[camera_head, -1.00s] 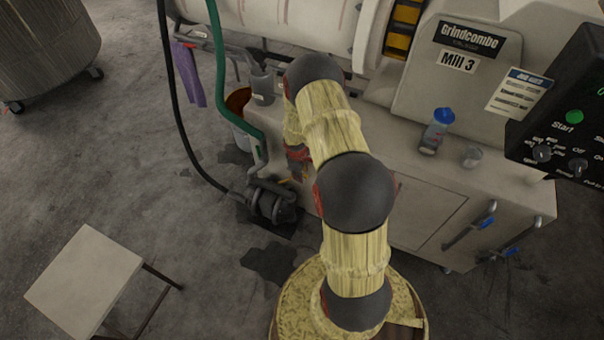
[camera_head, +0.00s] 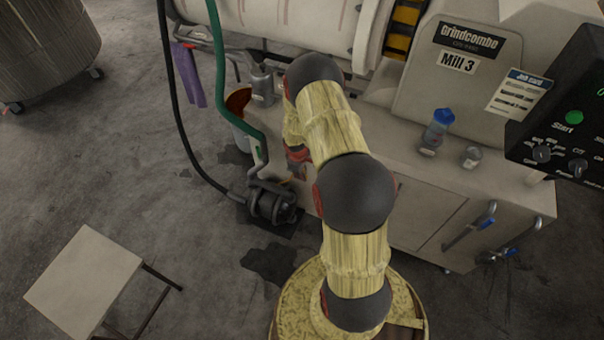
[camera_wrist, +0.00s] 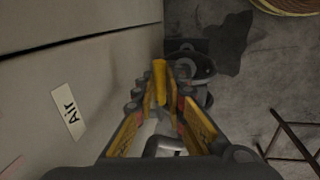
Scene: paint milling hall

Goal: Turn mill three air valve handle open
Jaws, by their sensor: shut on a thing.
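The air valve handle (camera_wrist: 160,76) is a yellow lever in the wrist view, standing between the fingertips of my gripper (camera_wrist: 161,93). The gripper is shut on it. A grey metal pipe piece (camera_wrist: 163,146) shows between the fingers, below the handle in the picture. A white label reading "Air" (camera_wrist: 69,111) is on the pale cabinet side to the left. In the head view my arm hides the handle and most of the gripper. Mill 3 (camera_head: 457,62), with its name plate, stands behind my arm.
A dark pump (camera_head: 272,203) with hoses sits on the floor left of my arm. A small stool (camera_head: 84,283) stands at the lower left. A blue-capped bottle (camera_head: 437,132) and a glass (camera_head: 471,157) stand on the mill's cabinet. A control box (camera_head: 560,120) is at the right.

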